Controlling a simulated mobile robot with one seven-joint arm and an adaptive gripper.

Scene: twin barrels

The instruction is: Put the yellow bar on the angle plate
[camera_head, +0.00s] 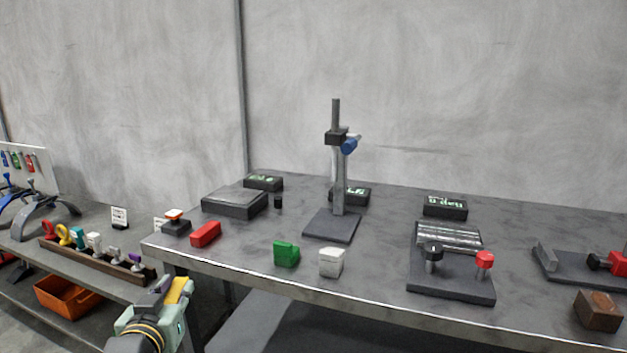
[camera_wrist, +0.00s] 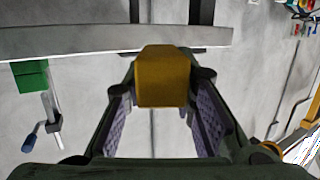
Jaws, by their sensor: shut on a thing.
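My gripper (camera_head: 173,292) is at the lower left in the head view, in front of the bench's left front corner. It is shut on the yellow bar (camera_head: 179,289), which is held clear of the bench. In the wrist view the yellow bar (camera_wrist: 164,82) sits end-on between the two fingers of my gripper (camera_wrist: 162,98). I cannot tell for sure which thing is the angle plate; a dark base with an upright end (camera_head: 545,257) stands at the far right of the bench.
The grey bench (camera_head: 385,280) carries a red block (camera_head: 206,234), a green block (camera_head: 286,254), a white block (camera_head: 332,262), a gauge stand (camera_head: 338,190), a roller fixture (camera_head: 450,282) and a brown block (camera_head: 598,311). A lower shelf with a tool rack (camera_head: 98,264) is at left.

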